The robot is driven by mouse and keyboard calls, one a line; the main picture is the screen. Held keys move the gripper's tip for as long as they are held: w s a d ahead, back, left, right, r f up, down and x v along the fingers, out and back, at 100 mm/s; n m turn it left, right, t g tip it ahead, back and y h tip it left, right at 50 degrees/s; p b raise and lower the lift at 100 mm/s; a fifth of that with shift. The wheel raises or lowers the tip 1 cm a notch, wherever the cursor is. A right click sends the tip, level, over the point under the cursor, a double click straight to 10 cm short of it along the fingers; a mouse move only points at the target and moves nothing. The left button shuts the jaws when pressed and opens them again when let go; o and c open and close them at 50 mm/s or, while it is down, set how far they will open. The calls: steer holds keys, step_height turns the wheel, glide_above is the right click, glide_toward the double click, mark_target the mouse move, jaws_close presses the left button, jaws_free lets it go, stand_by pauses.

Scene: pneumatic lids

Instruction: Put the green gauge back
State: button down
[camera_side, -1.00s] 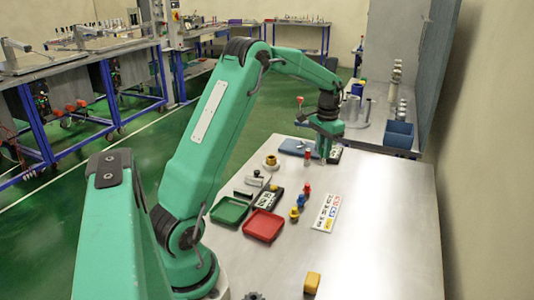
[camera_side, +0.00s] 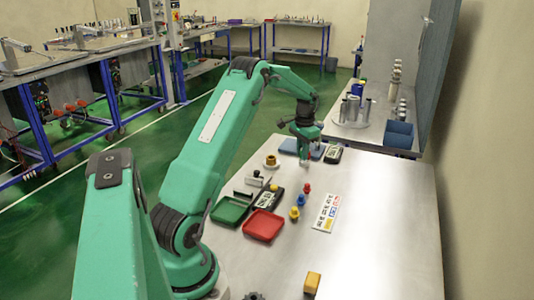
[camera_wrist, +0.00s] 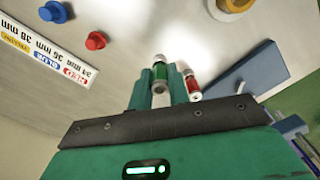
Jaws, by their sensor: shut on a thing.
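My gripper (camera_wrist: 160,88) is shut on the green gauge (camera_wrist: 160,70), a short green cylinder with pale metal ends, seen between the green fingers in the wrist view. The red gauge (camera_wrist: 193,84) is close beside the right-hand finger there; I cannot tell whether they touch. In the side view my gripper (camera_side: 306,162) is low over the far part of the table, and the red gauge (camera_side: 309,155) shows right by the fingers. The green gauge cannot be made out in the side view.
Nearer are small coloured knobs (camera_side: 301,199), a label card (camera_side: 327,212) and red (camera_side: 263,226) and green (camera_side: 230,211) trays. The table's right is clear.

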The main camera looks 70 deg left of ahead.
mark_target(302, 162)
steer(key=shift+f, duration=0.15)
steer(key=shift+f, duration=1.85)
steer(key=shift+f, duration=0.15)
steer(key=c, duration=1.3)
jaws_free()
step_height(302, 162, up, 12)
steer(key=shift+r, duration=0.15)
steer(key=shift+d, duration=0.1)
